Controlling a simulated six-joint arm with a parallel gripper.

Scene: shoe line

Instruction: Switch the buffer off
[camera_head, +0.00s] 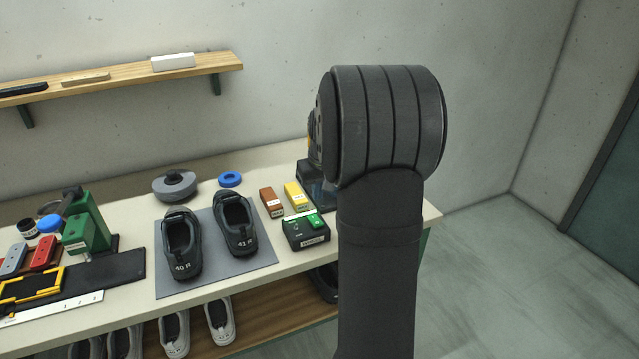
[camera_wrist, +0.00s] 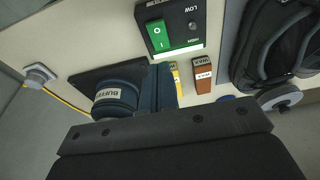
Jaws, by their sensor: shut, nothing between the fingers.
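The buffer's dark switch box (camera_head: 305,235) sits near the table's front right edge, beside the blocks. It carries a green rocker switch (camera_head: 314,220), which also shows in the wrist view (camera_wrist: 176,36) with O and I marks. I cannot tell which side is pressed in. The buffer (camera_wrist: 116,100), dark blue and labelled, stands left of my gripper in the wrist view; in the head view my arm partly hides it. My gripper (camera_wrist: 161,66) is shut and empty, its tips just below the box's edge in the wrist view.
A brown wax block (camera_head: 271,203) and a yellow block (camera_head: 297,197) stand close behind the box. Two dark shoes (camera_head: 181,246) lie on a grey mat (camera_head: 180,283) to its left. A yellow cable (camera_wrist: 66,102) runs to a grey fitting (camera_wrist: 38,76).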

